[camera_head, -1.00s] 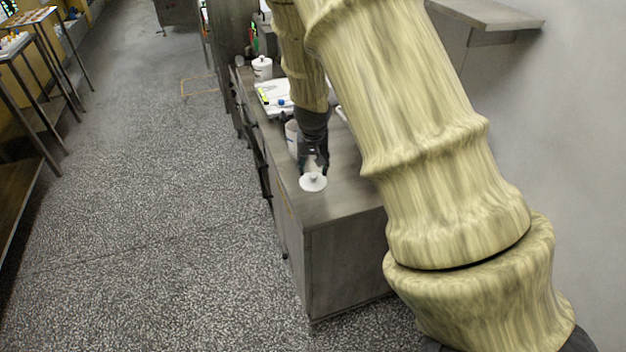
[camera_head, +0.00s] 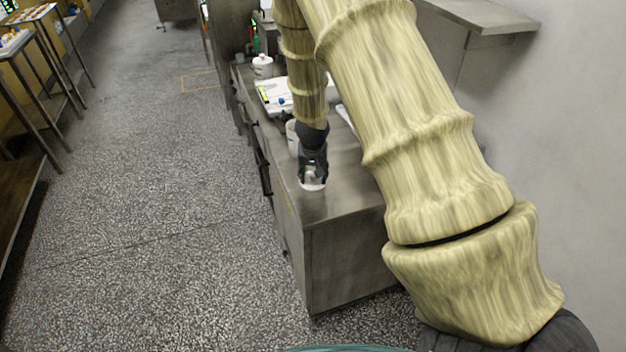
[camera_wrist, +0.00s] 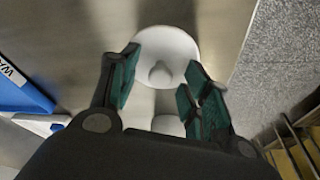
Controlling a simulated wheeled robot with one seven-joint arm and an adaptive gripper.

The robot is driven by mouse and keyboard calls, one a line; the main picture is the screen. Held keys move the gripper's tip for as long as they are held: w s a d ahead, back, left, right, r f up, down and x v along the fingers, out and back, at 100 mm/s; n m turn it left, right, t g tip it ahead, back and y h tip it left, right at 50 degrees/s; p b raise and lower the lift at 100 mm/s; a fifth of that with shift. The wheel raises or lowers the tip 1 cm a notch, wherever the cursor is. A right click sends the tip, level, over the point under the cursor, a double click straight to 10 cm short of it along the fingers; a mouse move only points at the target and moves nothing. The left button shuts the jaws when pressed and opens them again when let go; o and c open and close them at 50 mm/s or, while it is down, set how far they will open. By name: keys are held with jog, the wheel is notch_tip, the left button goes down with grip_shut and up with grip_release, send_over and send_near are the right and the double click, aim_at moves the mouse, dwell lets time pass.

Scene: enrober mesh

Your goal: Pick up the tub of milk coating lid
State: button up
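The lid (camera_wrist: 172,45) is a white disc with a small round knob, lying on the steel counter in the wrist view. In the head view the lid (camera_head: 313,187) shows only partly, at the counter's near end, below my gripper (camera_head: 313,174). In the wrist view my gripper (camera_wrist: 160,88) is open, its two green-padded fingers apart on either side of the knob. The fingertips overlap the lid's near edge in the picture; I cannot tell whether they touch it. A white tub (camera_head: 292,137) stands just behind the gripper, partly hidden by it.
The steel counter (camera_head: 345,205) ends close in front of the lid. A white scale-like device (camera_head: 275,95) and another lidded white pot (camera_head: 262,66) stand farther back. A blue box (camera_wrist: 20,92) lies left in the wrist view. A shelf (camera_head: 480,14) juts from the right wall.

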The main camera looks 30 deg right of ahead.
jog(key=c, duration=0.9)
jog(key=shift+r, duration=0.1)
